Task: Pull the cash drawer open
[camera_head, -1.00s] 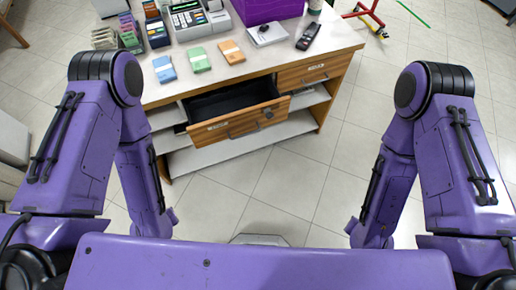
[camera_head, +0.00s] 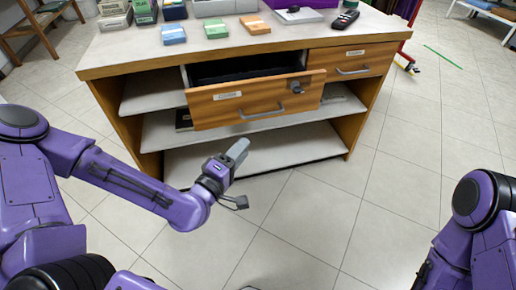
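The cash drawer (camera_head: 225,105) is in the upper middle of the head view, in a wooden counter (camera_head: 109,83). It has a wood front with a white label, a grey bar handle (camera_head: 263,114) and a lock. It stands partly pulled out, and its dark inside shows above the front. My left gripper (camera_head: 238,152) is in front of and below the drawer, left of the handle and apart from it. Its fingers look close together, but I cannot tell whether they are open or shut. My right arm is at the lower right edge; its gripper is out of view.
A second, closed drawer (camera_head: 376,56) is to the right, with open shelves (camera_head: 290,143) below. Blue, green and orange stacks (camera_head: 255,25) and a black handset (camera_head: 345,20) lie on the counter. The tiled floor in front is clear.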

